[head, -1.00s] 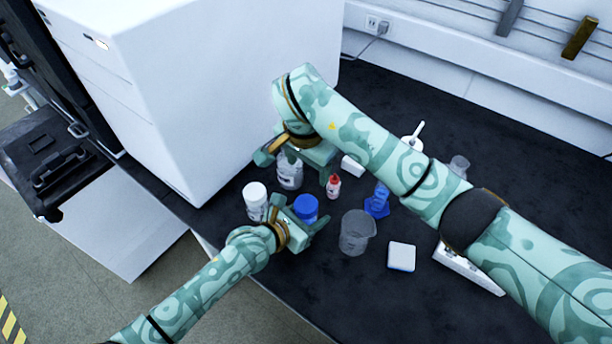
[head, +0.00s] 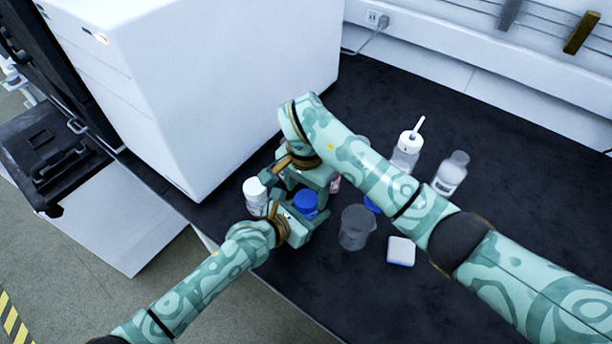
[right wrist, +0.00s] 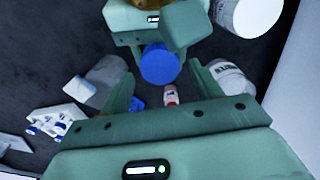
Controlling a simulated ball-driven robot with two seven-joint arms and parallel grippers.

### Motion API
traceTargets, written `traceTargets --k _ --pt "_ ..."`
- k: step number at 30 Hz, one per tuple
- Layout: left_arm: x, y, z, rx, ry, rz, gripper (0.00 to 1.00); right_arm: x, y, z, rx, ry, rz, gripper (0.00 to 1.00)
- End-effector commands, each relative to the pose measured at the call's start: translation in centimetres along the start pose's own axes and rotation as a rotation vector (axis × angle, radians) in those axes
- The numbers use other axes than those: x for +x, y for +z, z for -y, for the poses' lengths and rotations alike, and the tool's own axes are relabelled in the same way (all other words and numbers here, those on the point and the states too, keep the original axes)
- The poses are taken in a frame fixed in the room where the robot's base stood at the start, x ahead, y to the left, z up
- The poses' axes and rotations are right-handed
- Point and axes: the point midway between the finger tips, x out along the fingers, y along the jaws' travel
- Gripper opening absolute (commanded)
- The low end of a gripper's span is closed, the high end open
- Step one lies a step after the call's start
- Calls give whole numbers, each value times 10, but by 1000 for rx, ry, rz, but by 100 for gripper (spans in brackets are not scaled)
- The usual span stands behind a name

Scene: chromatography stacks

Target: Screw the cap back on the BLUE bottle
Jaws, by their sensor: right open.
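A round blue cap-like top (head: 305,201) shows at my left gripper (head: 297,218); the right wrist view also shows it (right wrist: 160,65). The bottle body beneath it is hidden, so I cannot tell how the cap sits. My left gripper has its fingers around or beside this blue item; whether they are closed on it is unclear. My right gripper (head: 300,188) is open just behind the blue top in the head view. In the right wrist view, the blue top appears between the right gripper's spread fingers (right wrist: 161,80), with no clear contact.
A white-capped bottle (head: 254,194) stands close left of the grippers. A beaker (head: 356,227) and a small white box (head: 400,252) are to the right. A wash bottle (head: 406,152) and another bottle (head: 450,173) stand farther back. A large white machine (head: 200,90) borders the left.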

Motion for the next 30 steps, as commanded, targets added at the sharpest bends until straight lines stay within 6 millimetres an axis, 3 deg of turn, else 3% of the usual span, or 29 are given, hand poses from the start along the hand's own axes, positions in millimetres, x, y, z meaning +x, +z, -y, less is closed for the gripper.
traceTargets --k 6,16,17,21,26,30 --pt "0 1 0 0 0 1 0 22 0 0 -1 1 -1 64" --pt "0 1 0 0 0 1 0 25 0 0 0 0 -1 64" --pt "0 1 0 0 0 1 0 25 0 0 0 0 -1 61" --pt "0 1 0 0 0 1 0 25 0 0 0 0 -1 22" --pt "0 1 0 0 0 1 0 25 0 0 4 0 -1 19" --pt "0 0 0 0 0 1 0 25 2 1 248 -2 5 19"
